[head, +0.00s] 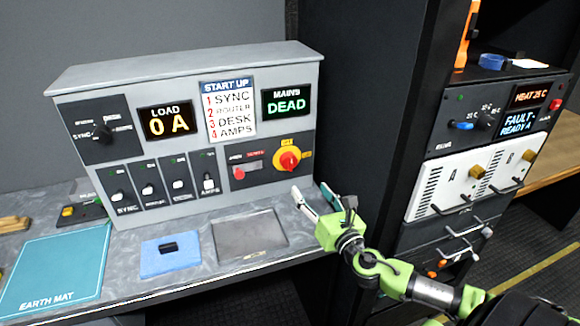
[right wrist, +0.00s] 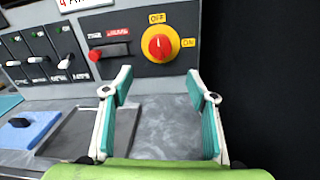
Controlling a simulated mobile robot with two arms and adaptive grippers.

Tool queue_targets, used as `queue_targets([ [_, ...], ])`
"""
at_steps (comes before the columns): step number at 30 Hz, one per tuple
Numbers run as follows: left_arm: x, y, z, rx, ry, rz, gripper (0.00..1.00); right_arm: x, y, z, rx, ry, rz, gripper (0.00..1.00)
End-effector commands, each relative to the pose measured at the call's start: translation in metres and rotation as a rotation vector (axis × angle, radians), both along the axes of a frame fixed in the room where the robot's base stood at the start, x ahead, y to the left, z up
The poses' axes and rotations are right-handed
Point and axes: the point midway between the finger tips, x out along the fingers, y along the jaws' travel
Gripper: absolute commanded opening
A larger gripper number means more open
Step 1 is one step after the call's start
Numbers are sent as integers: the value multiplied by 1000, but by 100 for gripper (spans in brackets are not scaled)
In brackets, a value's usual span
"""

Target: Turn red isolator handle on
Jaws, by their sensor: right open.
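The red isolator handle (head: 289,159) is a round red knob on a yellow plate, at the lower right of the grey control panel (head: 200,70). In the right wrist view the handle (right wrist: 159,44) stands roughly upright, with an OFF label above it and an ON label to its right. My right gripper (head: 314,196) is open and empty, in front of and below the handle, apart from it. In the right wrist view its two fingertips (right wrist: 160,88) are spread below the knob. The MAINS display (head: 286,102) reads DEAD. My left gripper is not in view.
A red switch (head: 247,169) sits left of the handle, with several black and white breakers (head: 165,187) farther left. A grey tray (head: 250,235) and blue block (head: 170,255) lie on the worktop. A dark rack wall (head: 345,100) stands close on the right.

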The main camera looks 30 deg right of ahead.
Motion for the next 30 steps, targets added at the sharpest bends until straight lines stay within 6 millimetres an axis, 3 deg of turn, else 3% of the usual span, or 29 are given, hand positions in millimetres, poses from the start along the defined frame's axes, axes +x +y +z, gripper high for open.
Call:
queue_targets([
  [5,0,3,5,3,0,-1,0,18,-3,2,4,-2,-2,53],
  [21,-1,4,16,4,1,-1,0,101,-18,1,8,-3,-4,53],
  [30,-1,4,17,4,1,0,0,129,-22,0,8,-1,-3,53],
])
